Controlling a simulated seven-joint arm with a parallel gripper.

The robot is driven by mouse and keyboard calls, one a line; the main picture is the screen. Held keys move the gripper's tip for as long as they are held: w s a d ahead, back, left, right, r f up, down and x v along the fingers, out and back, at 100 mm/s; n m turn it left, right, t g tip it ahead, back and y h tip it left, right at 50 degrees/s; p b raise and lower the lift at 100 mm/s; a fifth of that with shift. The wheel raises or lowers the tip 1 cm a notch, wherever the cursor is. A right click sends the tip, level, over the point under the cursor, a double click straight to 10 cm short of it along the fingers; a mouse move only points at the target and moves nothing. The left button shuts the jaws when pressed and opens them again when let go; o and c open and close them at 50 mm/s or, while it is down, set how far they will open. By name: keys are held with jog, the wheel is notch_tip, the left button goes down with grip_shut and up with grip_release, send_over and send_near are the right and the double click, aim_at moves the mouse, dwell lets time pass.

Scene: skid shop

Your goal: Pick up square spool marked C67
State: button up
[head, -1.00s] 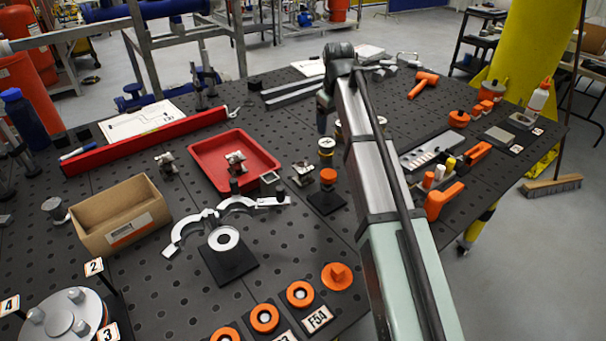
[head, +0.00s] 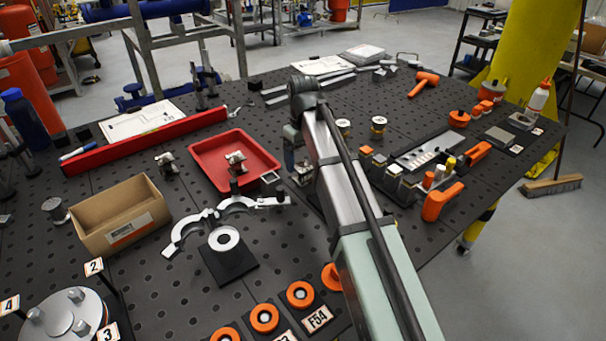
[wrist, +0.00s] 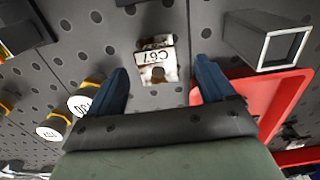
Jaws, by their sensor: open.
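The square spool marked C67 (wrist: 157,58) shows in the wrist view as a small metallic piece with brownish patches and a white label. It stands on the dark perforated table, ahead of and between my two blue fingers. My gripper (wrist: 163,72) is open and empty, with a finger on either side of the spool's line and no contact visible. In the head view my gripper (head: 291,160) points down close to the spool (head: 303,176), which my arm partly hides.
A square tube (wrist: 272,46) stands right of the spool, beside the red tray (wrist: 262,100). Two round-topped pieces, including one marked 30 (wrist: 82,102), stand at the left. In the head view, a curved clamp (head: 225,208) lies left of my gripper.

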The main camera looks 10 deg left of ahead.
aim_at(303, 166)
jog(key=shift+w+f, duration=0.15)
jog(key=shift+f, duration=1.35)
jog(key=shift+w+f, duration=0.15)
jog(key=shift+f, duration=1.3)
jog(key=shift+c, duration=0.3)
jog(key=c, duration=1.1)
jog(key=shift+r, duration=0.15)
